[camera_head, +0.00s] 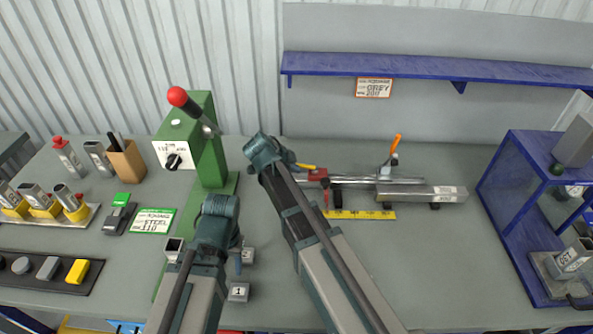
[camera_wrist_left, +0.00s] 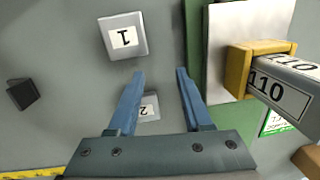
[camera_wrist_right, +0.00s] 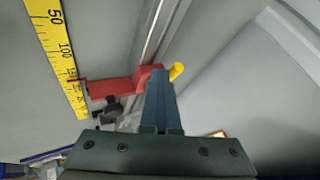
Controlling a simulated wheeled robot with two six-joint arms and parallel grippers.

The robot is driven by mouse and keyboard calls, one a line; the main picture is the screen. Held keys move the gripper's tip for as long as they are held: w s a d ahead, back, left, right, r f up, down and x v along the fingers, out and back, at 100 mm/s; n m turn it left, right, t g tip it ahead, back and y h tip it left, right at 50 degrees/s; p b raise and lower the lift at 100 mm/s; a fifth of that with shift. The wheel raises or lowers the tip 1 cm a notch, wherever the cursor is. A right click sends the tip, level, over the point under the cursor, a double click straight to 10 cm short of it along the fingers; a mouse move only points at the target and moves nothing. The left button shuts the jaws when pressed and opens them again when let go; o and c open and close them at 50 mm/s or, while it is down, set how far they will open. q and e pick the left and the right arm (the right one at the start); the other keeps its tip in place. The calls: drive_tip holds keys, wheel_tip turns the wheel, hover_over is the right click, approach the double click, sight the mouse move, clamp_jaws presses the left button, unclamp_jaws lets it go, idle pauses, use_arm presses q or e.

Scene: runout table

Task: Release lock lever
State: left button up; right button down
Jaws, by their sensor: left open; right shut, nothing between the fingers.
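A red stop block (camera_head: 318,175) sits on the rail (camera_head: 350,181) at the back of the table. It has a small yellow lever (camera_head: 305,166), also seen in the right wrist view (camera_wrist_right: 177,71). My right gripper (camera_wrist_right: 167,78) is shut and empty, its fingertips close beside the yellow lever; I cannot tell if they touch. In the head view, its wrist is just left of the stop. My left gripper (camera_wrist_left: 160,75) is open, pointing down above small numbered grey blocks, with block 1 (camera_wrist_left: 123,36) ahead and block 2 (camera_wrist_left: 149,107) between its fingers in the picture.
A yellow scale (camera_head: 360,214) lies in front of the rail. An orange-handled clamp (camera_head: 396,145) holds a grey bar (camera_head: 420,192) at right. A green machine (camera_head: 210,150) with a red-knobbed lever (camera_head: 178,97) stands at left. A blue rack (camera_head: 510,190) stands far right.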

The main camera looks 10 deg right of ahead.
drive_tip(key=shift+w+d+r, duration=0.1)
drive_tip(key=shift+w+d, duration=0.05)
drive_tip(key=shift+w, duration=0.1)
use_arm(q)
drive_tip(key=shift+w, duration=0.15)
use_arm(e)
drive_tip(key=shift+s+d, duration=0.25)
drive_tip(key=shift+s, duration=0.3)
use_arm(q)
wheel_tip(320, 180, up, 10)
drive_tip(key=p, duration=1)
drive_tip(key=shift+r, duration=0.2)
use_arm(e)
drive_tip(key=v, duration=1.3)
drive_tip(key=shift+s+a+r, duration=0.15)
drive_tip(key=shift+s+a, duration=0.05)
drive_tip(key=shift+s, duration=0.05)
